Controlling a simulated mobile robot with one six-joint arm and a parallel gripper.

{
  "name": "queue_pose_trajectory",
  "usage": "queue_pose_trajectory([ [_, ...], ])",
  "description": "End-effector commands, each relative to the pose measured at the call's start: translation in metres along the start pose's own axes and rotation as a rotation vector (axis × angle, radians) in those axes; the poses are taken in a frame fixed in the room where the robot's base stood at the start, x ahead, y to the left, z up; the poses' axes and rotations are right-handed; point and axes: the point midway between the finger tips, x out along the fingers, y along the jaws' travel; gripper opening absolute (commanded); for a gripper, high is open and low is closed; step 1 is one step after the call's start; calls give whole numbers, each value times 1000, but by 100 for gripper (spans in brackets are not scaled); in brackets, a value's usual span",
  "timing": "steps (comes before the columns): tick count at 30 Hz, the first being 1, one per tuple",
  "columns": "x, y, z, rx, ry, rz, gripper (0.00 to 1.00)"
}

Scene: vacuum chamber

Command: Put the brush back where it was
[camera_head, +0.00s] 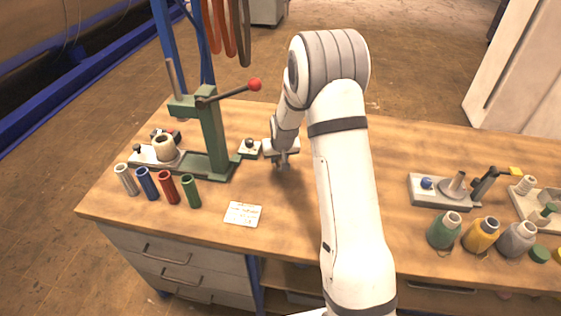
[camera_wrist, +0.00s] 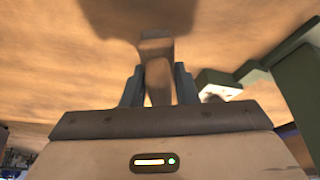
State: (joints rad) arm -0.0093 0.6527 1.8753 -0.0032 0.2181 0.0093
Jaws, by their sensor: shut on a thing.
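My gripper (camera_head: 283,163) is low over the wooden workbench, right of the green lever press, with its fingers pointing down. In the wrist view my gripper (camera_wrist: 158,88) is shut on a narrow brown piece, which looks like the handle of the brush (camera_wrist: 157,68). The handle stands between the two grey fingers. A dark patch lies beyond it; I cannot tell whether it is shadow or part of the brush. In the head view the brush is too small and too covered by my gripper to make out.
The green press (camera_head: 213,140) with a red-knobbed lever stands just left of my gripper. A grey fixture (camera_head: 440,190) and thread cones (camera_head: 481,235) stand right. Bench behind my gripper is clear.

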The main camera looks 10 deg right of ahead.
Motion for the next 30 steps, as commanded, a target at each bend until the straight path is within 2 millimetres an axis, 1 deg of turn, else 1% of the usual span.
queue_pose_trajectory([
  [3,16,0,8,0,-5,0,2],
  [6,24,0,10,1,-2,0,2],
  [16,28,1,12,1,0,1,2],
  [17,28,1,12,1,-1,1,27],
  [24,27,1,12,2,-1,1,47],
  [25,27,1,12,2,-1,1,48],
  [30,27,2,12,2,-1,1,48],
])
